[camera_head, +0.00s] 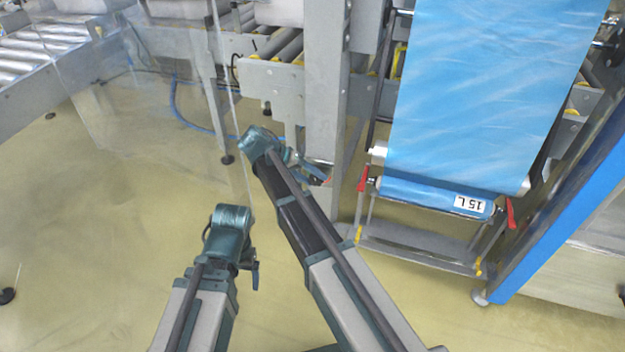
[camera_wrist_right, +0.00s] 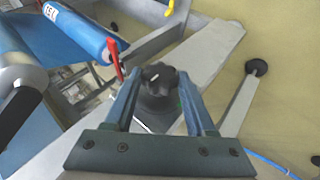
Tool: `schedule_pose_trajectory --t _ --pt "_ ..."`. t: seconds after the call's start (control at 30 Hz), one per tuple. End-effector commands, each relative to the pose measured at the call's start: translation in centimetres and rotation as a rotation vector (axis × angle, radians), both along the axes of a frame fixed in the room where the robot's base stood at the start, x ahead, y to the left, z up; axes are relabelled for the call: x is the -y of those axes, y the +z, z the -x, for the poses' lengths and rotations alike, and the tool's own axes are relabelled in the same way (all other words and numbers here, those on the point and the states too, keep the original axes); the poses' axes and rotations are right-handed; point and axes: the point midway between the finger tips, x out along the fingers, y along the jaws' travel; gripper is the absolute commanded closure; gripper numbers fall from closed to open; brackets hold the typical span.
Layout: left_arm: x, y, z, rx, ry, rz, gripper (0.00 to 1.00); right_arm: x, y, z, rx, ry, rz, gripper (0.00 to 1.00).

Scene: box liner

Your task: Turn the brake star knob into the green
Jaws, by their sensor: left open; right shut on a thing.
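The black star knob (camera_wrist_right: 160,76) shows in the right wrist view, on the grey metal frame. My right gripper (camera_wrist_right: 158,90) has its two fingers on either side of the knob and is shut on it. A small bit of green shows beside the knob, but I cannot tell where the knob points on a scale. In the head view my right gripper (camera_head: 318,174) reaches to the grey upright, and the knob itself is hidden there. My left gripper (camera_head: 254,275) is open and empty, low over the floor, away from the frame.
A blue film roll (camera_head: 430,195) labelled 15 L hangs right of the upright (camera_head: 325,85), with red levers (camera_head: 363,180) at its ends. A blue post (camera_head: 560,215) stands at the right. Roller conveyors (camera_head: 45,50) are at the back left. Floor at left is clear.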

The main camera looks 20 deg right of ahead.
Motion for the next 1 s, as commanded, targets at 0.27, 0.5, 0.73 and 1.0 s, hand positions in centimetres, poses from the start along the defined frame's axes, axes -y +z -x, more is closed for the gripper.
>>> schedule_pose_trajectory --t 0.27,0.5,0.73,1.0 --pt "0.0 -0.1 0.0 0.0 0.0 0.0 0.15 -0.04 -0.05 0.1 -0.008 -0.001 0.004 1.0" --pt "0.0 -0.09 0.0 0.0 0.0 0.0 0.15 -0.05 -0.04 0.1 -0.008 0.0 0.003 0.32" --pt "0.0 -0.08 0.0 0.0 0.0 0.0 0.15 -0.03 0.0 0.05 -0.005 0.0 0.005 0.15" --pt "0.0 0.29 0.01 0.0 0.0 0.0 0.15 -0.25 0.38 0.0 -0.005 0.001 0.005 0.15"
